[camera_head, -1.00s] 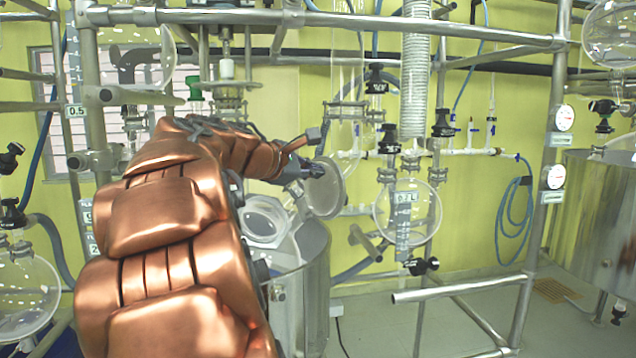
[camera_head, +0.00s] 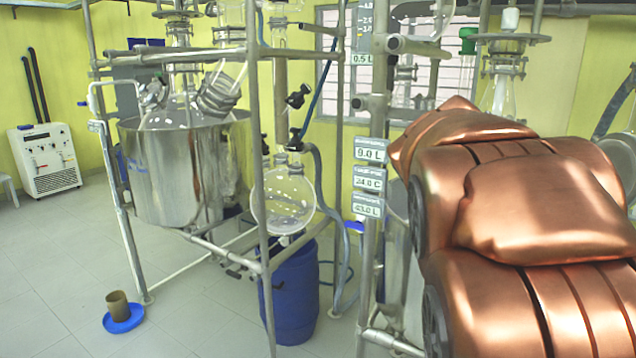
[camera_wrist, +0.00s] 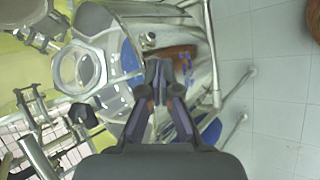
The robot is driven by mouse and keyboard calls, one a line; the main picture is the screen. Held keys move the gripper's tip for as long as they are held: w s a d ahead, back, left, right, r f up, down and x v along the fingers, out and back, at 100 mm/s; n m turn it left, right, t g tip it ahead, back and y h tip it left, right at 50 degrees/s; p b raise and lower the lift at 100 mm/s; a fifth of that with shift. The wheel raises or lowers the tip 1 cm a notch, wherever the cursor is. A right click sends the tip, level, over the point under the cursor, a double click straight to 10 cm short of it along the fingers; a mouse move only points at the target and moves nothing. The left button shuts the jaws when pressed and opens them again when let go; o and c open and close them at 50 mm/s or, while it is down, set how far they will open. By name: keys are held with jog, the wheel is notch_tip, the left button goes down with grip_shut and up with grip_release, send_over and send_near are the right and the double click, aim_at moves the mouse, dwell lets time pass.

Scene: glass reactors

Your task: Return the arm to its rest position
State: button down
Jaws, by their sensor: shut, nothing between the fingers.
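My gripper (camera_wrist: 158,85) shows in the wrist view with its dark fingers together and nothing held between them. Behind it is a steel reactor vessel (camera_wrist: 190,25) with a round glass port (camera_wrist: 78,70) at its left. I cannot tell from this view how far the fingers are from the vessel. In the head view my copper-coloured arm fills the right side, and my gripper is out of that view.
A steel frame (camera_head: 265,200) holds a steel vessel (camera_head: 170,170) and a round glass flask (camera_head: 284,200). A blue drum (camera_head: 290,295) stands below. A white cabinet unit (camera_head: 45,160) stands far left. A blue dish (camera_head: 124,318) holds a brown cup (camera_head: 118,303). Floor at left is mostly clear.

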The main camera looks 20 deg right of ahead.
jog(key=s+a+f+m+y, duration=0.1)
jog(key=s+a+f+y, duration=0.2)
jog(key=a+f, duration=0.4)
jog(key=s+a+f+m+g+y, duration=0.1)
jog(key=s+a+f+y, duration=0.2)
jog(key=a+f, duration=0.4)
jog(key=s+a+f+y, duration=0.3)
jog(key=s+a+f, duration=0.2)
jog(key=a, duration=1.4)
notch_tip(320, 180, down, 2)
jog(key=shift+s+a+f+m, duration=0.15)
jog(key=shift+a+m, duration=0.1)
jog(key=shift+m, duration=0.15)
jog(key=shift+a, duration=0.1)
